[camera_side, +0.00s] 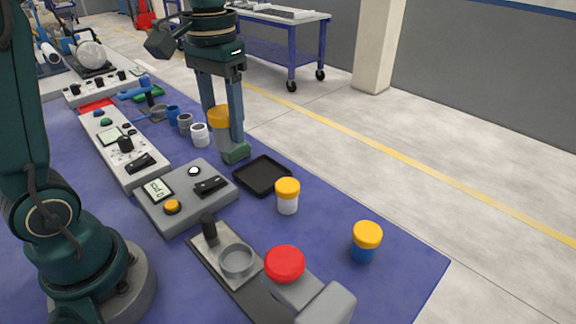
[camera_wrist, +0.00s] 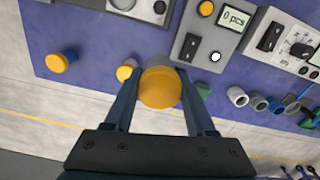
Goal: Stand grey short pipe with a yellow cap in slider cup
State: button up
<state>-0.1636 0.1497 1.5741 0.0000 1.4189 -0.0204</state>
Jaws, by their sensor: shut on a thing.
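The grey short pipe with a yellow cap (camera_side: 219,116) is upright between the fingers of my gripper (camera_side: 229,150), which is shut on it. In the wrist view its yellow cap (camera_wrist: 160,88) shows between the two fingers of my gripper (camera_wrist: 160,98), and its body is mostly hidden. In the side view it is at the far side of the counter box, left of the black tray. The slider cup (camera_side: 237,261), a round grey cup, sits at the near front on a dark rail, apart from the pipe. It looks empty.
A white pipe (camera_side: 287,203) and a blue pipe (camera_side: 364,250), both yellow-capped, stand to the right. A red round top (camera_side: 285,262) is beside the slider cup. The black tray (camera_side: 263,176) and grey counter box (camera_side: 188,193) lie between. Several uncapped pipes (camera_side: 199,134) stand behind.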

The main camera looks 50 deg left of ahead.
jog(key=shift+s+f+m, duration=0.1)
jog(key=shift+s+m, duration=0.2)
jog(key=shift+m, duration=0.6)
jog(key=shift+w+n, duration=0.4)
jog(key=shift+n, duration=0.5)
jog(key=w+d+f+n, duration=0.3)
jog(key=w+f+n, duration=0.1)
jog(key=w+n, duration=0.2)
jog(key=shift+w+f+n, duration=0.3)
jog(key=shift+n, duration=0.5)
jog(key=d+f, duration=0.2)
jog(key=d, duration=0.1)
jog(key=w+d+f, duration=0.1)
jog(key=d+f, duration=0.1)
jog(key=d, duration=0.2)
jog(key=d+f, duration=0.3)
jog(key=d, duration=0.1)
jog(key=shift+w+d, duration=0.25)
jog(key=shift+f, duration=1.8)
jog(key=shift+f, duration=0.25)
